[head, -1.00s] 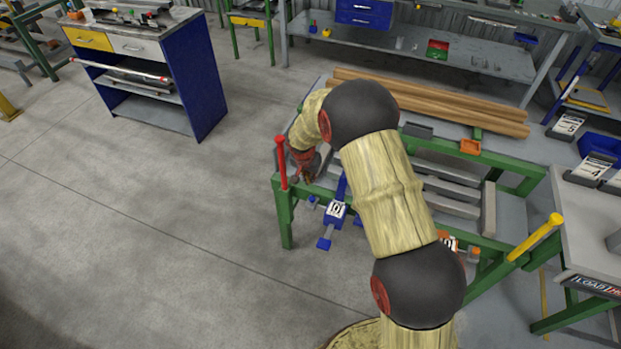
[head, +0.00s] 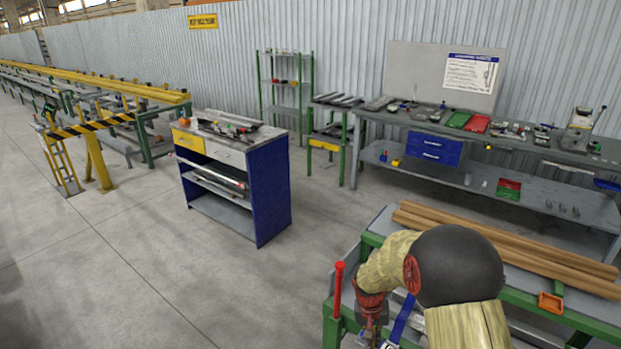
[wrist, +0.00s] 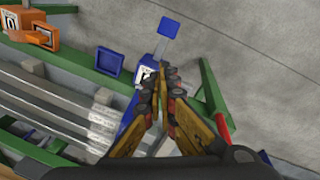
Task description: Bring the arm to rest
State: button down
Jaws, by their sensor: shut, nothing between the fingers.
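My gripper (wrist: 165,78) is shut with nothing between its fingers. In the wrist view its fingertips point toward a blue fixture with a white label (wrist: 147,72); I cannot tell whether they touch it. In the head view my gripper (head: 371,334) is low at the picture's bottom, just right of a red post (head: 338,290) at the corner of the green-framed runout table (head: 572,318). My arm bends over that table, its lower part cut off by the frame.
Metal bars (wrist: 60,105) lie near my gripper. A blue cabinet (head: 268,190) stands behind, left of a workbench (head: 470,132). The floor at left (head: 130,270) is clear.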

jog(key=s+r+n+t+y, duration=0.1)
jog(key=s+r+t, duration=0.1)
jog(key=s+r, duration=1.2)
jog(key=s+r+n+t+y, duration=0.1)
jog(key=s+r+t, duration=0.2)
jog(key=s+r, duration=1.1)
notch_tip(320, 180, up, 5)
jog(key=shift+s+a+t, duration=0.15)
jog(key=shift+s+t, duration=0.05)
jog(key=shift+t, duration=0.1)
